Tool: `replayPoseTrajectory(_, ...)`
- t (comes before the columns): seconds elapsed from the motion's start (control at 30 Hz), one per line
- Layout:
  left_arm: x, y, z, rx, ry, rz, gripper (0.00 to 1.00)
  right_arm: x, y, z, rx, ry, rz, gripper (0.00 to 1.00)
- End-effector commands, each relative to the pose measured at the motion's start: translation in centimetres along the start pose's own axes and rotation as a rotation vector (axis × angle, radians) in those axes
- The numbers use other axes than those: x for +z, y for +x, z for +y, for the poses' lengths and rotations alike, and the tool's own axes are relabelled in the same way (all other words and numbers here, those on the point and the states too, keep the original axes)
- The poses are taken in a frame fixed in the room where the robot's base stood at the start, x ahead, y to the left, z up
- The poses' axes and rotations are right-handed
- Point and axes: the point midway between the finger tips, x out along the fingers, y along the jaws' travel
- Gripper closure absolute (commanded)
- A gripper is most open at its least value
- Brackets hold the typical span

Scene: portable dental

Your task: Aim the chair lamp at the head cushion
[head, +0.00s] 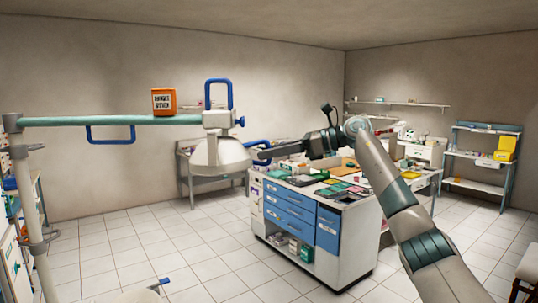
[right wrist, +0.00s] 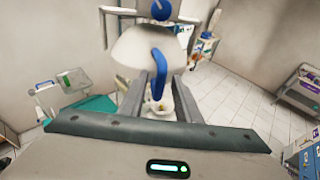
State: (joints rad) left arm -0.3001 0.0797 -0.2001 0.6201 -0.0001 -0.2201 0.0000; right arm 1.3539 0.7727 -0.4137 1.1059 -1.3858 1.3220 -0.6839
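The chair lamp has a white dome-shaped head (head: 222,155) hanging at the end of a teal horizontal arm (head: 110,121). The lamp head also shows in the right wrist view (right wrist: 137,50). A blue handle (right wrist: 158,74) sticks out from the head toward my right gripper (head: 262,153). In the right wrist view, the gripper's fingers (right wrist: 160,85) stand apart on either side of this handle, with a gap visible around it. I cannot clearly identify the head cushion; a teal surface (right wrist: 92,109) shows at left in the wrist view. My left gripper is out of view.
A white cabinet with blue drawers (head: 290,208) stands beyond the lamp, with trays on top. A pale post (head: 32,215) carries the lamp arm at left. An orange box (head: 164,101) appears just above the arm. Tiled floor (head: 200,240) is open between post and cabinet.

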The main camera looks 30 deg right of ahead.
Motion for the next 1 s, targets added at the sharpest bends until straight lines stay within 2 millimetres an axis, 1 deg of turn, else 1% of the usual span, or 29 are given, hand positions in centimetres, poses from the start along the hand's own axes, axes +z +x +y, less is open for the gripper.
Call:
replayPoseTrajectory(0.17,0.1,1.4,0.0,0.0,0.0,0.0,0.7,-0.3,-2.1,-0.1,-0.003,0.0,-0.002,0.7)
replayPoseTrajectory(0.27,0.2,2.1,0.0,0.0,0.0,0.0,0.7,-0.4,-3.8,-0.1,-0.004,-0.001,-0.001,0.7)
replayPoseTrajectory(0.5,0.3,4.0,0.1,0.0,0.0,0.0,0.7,-0.3,-8.7,-0.1,-0.004,-0.001,-0.003,0.7)
replayPoseTrajectory(0.7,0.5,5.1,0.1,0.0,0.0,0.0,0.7,-0.2,-12.7,-0.1,-0.004,0.001,-0.002,0.7)
replayPoseTrajectory(0.9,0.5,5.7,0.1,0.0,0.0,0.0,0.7,-0.1,-15.5,0.0,-0.002,0.0,-0.002,0.7)
replayPoseTrajectory(1.0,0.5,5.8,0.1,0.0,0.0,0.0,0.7,-0.1,-16.2,0.0,-0.001,0.0,-0.002,0.7)
